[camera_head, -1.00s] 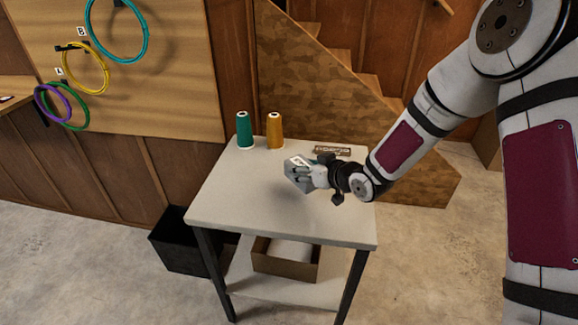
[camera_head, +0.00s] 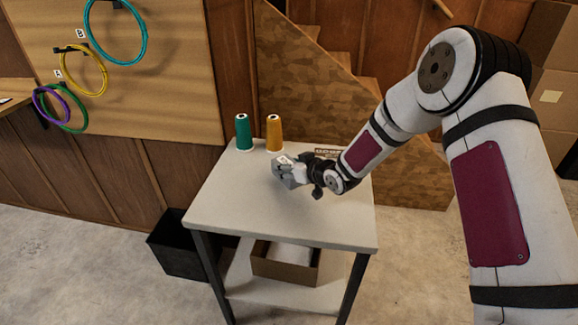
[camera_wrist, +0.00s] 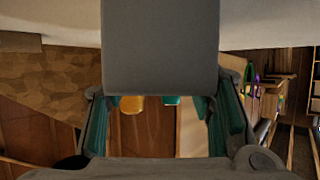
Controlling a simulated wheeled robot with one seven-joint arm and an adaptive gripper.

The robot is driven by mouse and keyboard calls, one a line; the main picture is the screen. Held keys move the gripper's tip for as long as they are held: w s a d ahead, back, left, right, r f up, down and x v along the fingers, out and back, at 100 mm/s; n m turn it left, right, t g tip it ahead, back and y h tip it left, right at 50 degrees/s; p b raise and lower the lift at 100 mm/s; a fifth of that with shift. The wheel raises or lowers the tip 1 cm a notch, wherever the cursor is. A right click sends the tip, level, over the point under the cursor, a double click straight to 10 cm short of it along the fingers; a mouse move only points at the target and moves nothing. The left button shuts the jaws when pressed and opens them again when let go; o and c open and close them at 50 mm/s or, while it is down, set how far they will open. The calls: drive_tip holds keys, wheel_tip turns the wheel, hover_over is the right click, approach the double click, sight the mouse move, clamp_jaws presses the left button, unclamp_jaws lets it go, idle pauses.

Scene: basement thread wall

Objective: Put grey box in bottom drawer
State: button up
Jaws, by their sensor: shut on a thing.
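The grey box (camera_head: 284,175) is held just above the table top, left of my wrist in the head view. It fills the upper middle of the wrist view (camera_wrist: 160,45) as a plain grey face. My gripper (camera_head: 298,170) is shut on it, with a teal-lined finger on each side in the wrist view (camera_wrist: 160,102). Whether the box touches the table is hard to tell. No drawer is visible in these frames.
The table (camera_head: 245,215) carries a green thread cone (camera_head: 243,134) and an orange one (camera_head: 274,134) at its back. An open cardboard box (camera_head: 285,268) sits on its lower shelf. A black bin (camera_head: 178,250) stands at left. Cardboard boxes (camera_head: 548,95) are stacked at far right.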

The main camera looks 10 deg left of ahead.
drive_tip(key=o, duration=1.2)
drive_tip(key=shift+f, duration=0.15)
drive_tip(key=shift+r, duration=0.25)
drive_tip(key=p+v, duration=0.1)
drive_tip(key=v, duration=1.1)
